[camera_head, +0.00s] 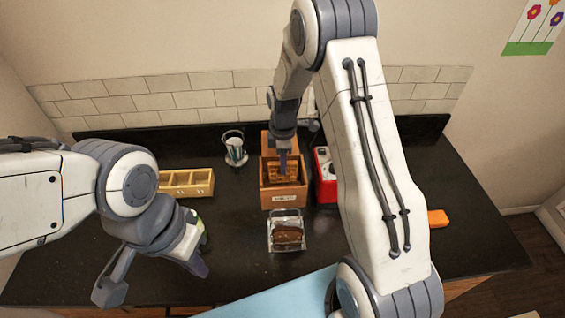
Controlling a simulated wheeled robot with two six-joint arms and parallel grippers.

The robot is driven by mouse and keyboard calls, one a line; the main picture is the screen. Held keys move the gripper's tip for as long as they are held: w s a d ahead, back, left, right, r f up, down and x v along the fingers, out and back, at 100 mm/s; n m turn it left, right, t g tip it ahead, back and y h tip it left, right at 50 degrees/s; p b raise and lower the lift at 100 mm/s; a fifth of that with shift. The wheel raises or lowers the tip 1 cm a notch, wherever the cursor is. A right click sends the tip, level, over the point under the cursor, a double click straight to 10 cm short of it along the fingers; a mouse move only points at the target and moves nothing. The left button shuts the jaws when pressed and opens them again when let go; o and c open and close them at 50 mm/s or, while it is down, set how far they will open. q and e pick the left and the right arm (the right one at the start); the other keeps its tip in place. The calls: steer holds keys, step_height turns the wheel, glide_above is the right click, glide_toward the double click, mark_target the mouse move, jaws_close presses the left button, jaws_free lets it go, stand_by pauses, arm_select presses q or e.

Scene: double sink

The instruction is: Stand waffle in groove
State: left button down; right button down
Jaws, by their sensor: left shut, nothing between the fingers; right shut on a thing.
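My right gripper (284,166) points down over the open wooden box (284,199). It is shut on a golden-brown, grid-patterned piece that looks like the waffle (271,172), which is low in the box's opening. The box walls and my gripper hide the waffle's lower part, so I cannot tell whether it touches the bottom or sits in a groove. My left gripper (199,264) is shut and empty over the counter at the front left, away from the box.
A clear-sided holder with a dark brown item (288,236) stands just in front of the box. A yellow compartment tray (187,181) and a metal cup (235,150) are to the left. A red container (325,187) is close on the right, with an orange block (437,218) farther right.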

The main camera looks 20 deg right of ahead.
mark_target(283, 182)
steer(key=shift+f+b, duration=2.65)
steer(key=shift+f, duration=1.35)
steer(key=shift+c, duration=2.3)
jaws_free()
steer(key=shift+s, duration=0.1)
steer(key=shift+r+p, duration=3.5)
steer(key=shift+r, duration=1.1)
